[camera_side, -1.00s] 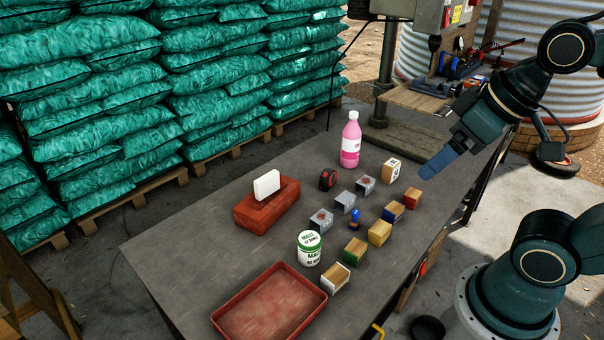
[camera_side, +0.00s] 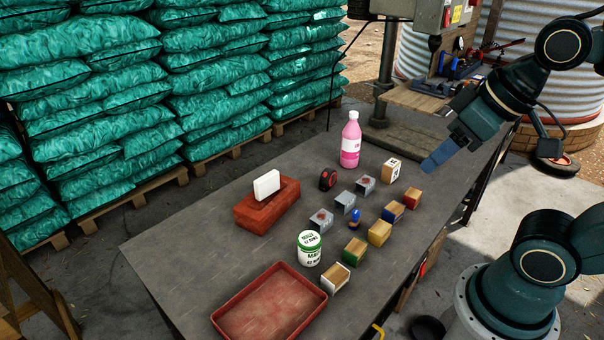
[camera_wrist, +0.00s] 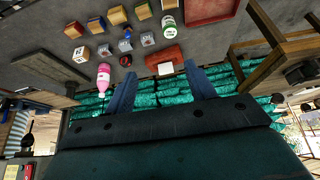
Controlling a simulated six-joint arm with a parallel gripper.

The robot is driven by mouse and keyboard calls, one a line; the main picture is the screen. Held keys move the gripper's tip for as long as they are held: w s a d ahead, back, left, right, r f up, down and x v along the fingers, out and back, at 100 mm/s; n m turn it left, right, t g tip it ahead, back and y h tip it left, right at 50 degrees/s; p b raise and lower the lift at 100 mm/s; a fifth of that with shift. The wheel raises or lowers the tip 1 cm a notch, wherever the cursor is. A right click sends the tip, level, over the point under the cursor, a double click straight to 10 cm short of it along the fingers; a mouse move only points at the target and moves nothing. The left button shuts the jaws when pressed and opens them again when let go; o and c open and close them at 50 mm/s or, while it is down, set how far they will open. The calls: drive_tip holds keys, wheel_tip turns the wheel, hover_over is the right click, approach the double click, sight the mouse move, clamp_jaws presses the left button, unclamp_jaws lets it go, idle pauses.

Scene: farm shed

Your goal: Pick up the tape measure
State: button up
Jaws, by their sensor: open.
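The red and black tape measure (camera_side: 328,180) stands on the grey table between the pink bottle and the brick with a white block on it. My gripper (camera_side: 430,164) is open and empty, above the table's right side, well apart from the tape measure. In the wrist view its two blue fingers (camera_wrist: 160,72) are spread, with nothing between them.
Near the tape measure are a pink bottle (camera_side: 350,140), a red brick (camera_side: 266,208), a blue-handled stamp (camera_side: 355,218) and several small blocks. A white-green tin (camera_side: 309,250) and a red tray (camera_side: 269,308) lie nearer the front. The table's left side (camera_side: 180,250) is bare.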

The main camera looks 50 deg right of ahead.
drive_tip(key=w+d+r+m+g, duration=0.1)
drive_tip(key=w+d+r+m, duration=0.1)
drive_tip(key=w, duration=0.5)
drive_tip(key=w+d+r+m, duration=0.1)
drive_tip(key=w+d+m, duration=0.1)
drive_tip(key=w, duration=0.4)
drive_tip(key=m+g+h, duration=0.2)
drive_tip(key=m+g, duration=0.2)
drive_tip(key=m, duration=0.8)
hover_over(329, 170)
drive_tip(key=a, duration=0.2)
wheel_tip(329, 170, down, 26)
drive_tip(key=shift+s, duration=0.15)
drive_tip(key=shift+d+f, duration=0.1)
drive_tip(key=shift+d+f, duration=0.2)
drive_tip(key=shift+f, duration=1.2)
drive_tip(key=shift+d+f, duration=0.25)
drive_tip(key=shift+f, duration=1.1)
drive_tip(key=shift+d+f, duration=0.2)
drive_tip(key=shift+f, duration=1.2)
drive_tip(key=shift+f, duration=0.15)
